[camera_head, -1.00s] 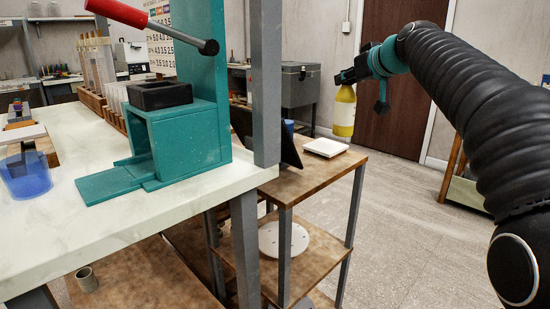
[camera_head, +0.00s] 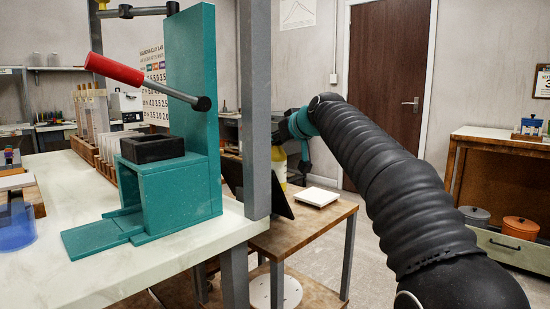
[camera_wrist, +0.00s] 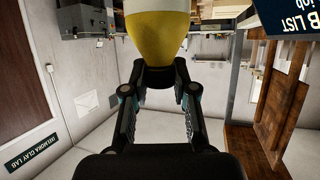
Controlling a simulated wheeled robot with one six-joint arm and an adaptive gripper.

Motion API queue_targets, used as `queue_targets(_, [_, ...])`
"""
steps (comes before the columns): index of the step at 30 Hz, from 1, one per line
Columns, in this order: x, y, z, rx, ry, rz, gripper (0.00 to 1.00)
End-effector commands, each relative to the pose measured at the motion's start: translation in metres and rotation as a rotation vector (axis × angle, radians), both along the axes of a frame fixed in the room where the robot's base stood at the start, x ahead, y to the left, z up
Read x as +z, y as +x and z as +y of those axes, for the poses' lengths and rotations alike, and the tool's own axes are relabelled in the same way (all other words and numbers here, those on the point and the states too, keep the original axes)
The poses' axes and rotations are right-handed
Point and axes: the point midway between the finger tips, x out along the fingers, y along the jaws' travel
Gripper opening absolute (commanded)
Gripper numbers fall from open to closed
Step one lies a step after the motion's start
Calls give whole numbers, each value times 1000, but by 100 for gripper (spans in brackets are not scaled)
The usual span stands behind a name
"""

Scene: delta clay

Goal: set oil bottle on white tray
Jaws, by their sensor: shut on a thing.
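The oil bottle is yellow with a pale band (camera_head: 279,166). My gripper (camera_head: 283,140) is shut on its dark neck and holds it hanging in the air. In the wrist view the bottle (camera_wrist: 158,32) fills the top middle, its neck between the fingertips (camera_wrist: 158,74). The white tray (camera_head: 316,197) is a flat square on the wooden stand's top. In the head view the bottle is up and left of the tray, with clear space between them. A dark slanted panel hides the bottle's lower part.
The dark panel (camera_head: 266,190) leans on the wooden stand (camera_head: 335,213) left of the tray. A grey post (camera_head: 255,110) and a teal press (camera_head: 185,185) stand on the pale bench (camera_head: 170,255). A shelf with pots (camera_head: 520,228) is at the right.

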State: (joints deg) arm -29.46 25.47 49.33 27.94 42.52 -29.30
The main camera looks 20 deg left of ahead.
Motion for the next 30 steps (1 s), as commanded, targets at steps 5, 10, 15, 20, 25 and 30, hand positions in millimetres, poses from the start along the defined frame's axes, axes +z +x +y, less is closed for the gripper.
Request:
queue_targets(5, [-7,0,9,-1,1,-2,0])
queue_targets(10, [-32,-1,8,-1,0,0,0])
queue_targets(15, [-44,-1,8,-1,2,-2,0])
queue_targets(20, [-44,-1,8,-1,1,-3,0])
queue_targets(25, [-46,0,8,-1,1,-2,0])
queue_targets(30, [-47,0,8,-1,0,0,52])
